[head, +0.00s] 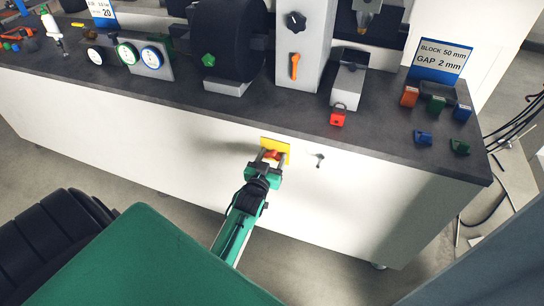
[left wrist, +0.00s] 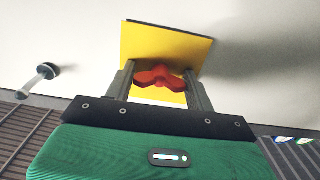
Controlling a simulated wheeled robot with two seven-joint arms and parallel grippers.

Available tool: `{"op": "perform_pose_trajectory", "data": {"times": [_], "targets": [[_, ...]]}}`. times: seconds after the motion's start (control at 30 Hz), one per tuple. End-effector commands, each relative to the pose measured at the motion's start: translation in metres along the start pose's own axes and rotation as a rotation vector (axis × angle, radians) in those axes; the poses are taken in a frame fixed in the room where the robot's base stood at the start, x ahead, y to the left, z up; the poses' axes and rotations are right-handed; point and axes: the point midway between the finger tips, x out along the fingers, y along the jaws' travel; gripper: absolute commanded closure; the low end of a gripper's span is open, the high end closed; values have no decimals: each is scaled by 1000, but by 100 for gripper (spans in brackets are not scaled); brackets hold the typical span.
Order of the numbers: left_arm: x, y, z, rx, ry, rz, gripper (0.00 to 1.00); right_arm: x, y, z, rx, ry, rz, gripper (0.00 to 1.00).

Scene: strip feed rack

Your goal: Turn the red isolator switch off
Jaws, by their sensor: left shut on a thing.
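The red isolator switch (left wrist: 160,76) sits on a yellow plate (left wrist: 165,42) on the white front face of the cabinet. In the head view the switch (head: 273,155) shows small between my fingers, with the yellow plate (head: 275,145) behind it. My left gripper (head: 271,160) has come in from below and is shut on the switch. In the left wrist view its two fingers (left wrist: 158,84) stand on either side of the red handle. The handle's wings lie roughly sideways in that view. My right gripper is not in view.
A small metal peg (head: 320,158) sticks out of the cabinet front (head: 380,185) right of the plate. Above is the dark worktop (head: 180,92) edge. Dials (head: 152,57) stand at the left.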

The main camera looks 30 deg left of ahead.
Motion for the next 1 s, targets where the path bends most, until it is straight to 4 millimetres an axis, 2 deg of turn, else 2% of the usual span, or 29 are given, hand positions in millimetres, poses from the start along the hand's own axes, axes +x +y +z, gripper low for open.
{"op": "perform_pose_trajectory", "data": {"times": [0.1, 0.13, 0.23, 0.53, 0.67, 0.77, 1.0], "targets": [[0, 0, 0, -1, 1, 0, 68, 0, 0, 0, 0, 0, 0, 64], [0, 0, 0, -1, 1, 0, 44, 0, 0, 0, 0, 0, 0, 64], [0, 0, 0, 0, 1, 0, 24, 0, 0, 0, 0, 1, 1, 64], [-1, 0, 0, 1, 0, 0, 24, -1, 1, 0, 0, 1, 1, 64], [-9, 0, 1, 1, -1, 0, 24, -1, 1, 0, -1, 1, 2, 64], [-23, 0, 1, 1, -2, 0, 24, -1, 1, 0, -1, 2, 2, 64], [-70, 0, 1, 1, -2, 0, 24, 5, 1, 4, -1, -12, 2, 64]]}}
